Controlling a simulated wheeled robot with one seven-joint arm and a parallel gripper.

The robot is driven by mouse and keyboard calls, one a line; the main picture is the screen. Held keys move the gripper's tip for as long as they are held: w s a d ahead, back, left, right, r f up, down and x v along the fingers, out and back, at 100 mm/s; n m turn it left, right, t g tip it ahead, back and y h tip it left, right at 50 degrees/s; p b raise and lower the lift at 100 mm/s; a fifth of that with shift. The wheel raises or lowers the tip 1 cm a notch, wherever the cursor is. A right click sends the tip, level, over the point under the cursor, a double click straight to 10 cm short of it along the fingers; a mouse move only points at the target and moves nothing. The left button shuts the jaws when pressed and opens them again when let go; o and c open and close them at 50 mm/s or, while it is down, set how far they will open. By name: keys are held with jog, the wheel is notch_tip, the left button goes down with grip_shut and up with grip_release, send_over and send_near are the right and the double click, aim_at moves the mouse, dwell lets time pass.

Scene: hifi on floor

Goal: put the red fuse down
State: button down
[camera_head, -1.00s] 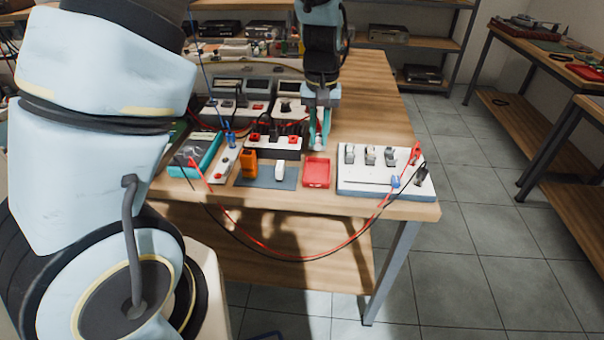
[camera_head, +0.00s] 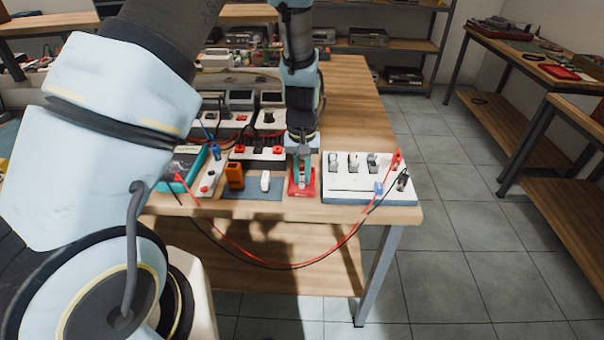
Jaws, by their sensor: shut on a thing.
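My gripper (camera_head: 300,182) points down over the small red tray (camera_head: 309,190) at the front of the workbench. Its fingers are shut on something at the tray. The held thing is too small and too covered by the fingers to make out, so I cannot see the red fuse clearly. I cannot tell whether the fingertips touch the tray floor. Parts of the tray's rim show on both sides of the fingers.
Right of the tray is a white board (camera_head: 345,190) with several grey holders and clipped red and black leads. Left are a white block (camera_head: 265,181), an orange meter (camera_head: 235,176) and a black strip with red-and-white parts (camera_head: 258,153). Leads hang below the bench's front edge.

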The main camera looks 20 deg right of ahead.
aim_at(302, 179)
jog(key=shift+f, duration=0.2)
jog(key=c, duration=0.8)
grip_release()
jog(key=shift+c, duration=0.2)
jog(key=shift+r, duration=0.1)
notch_tip(302, 179, up, 12)
jog(key=b, duration=0.3)
jog(key=s+a+r+n, duration=0.1)
jog(key=a+n, duration=0.1)
jog(key=a, duration=1.3)
jog(key=s+a+r+n+t, duration=0.1)
jog(key=s+a, duration=0.1)
jog(key=a, duration=1.3)
jog(key=shift+s+r+n+t, duration=0.25)
jog(key=shift+r+n+t, duration=0.05)
jog(key=shift+r+n, duration=0.1)
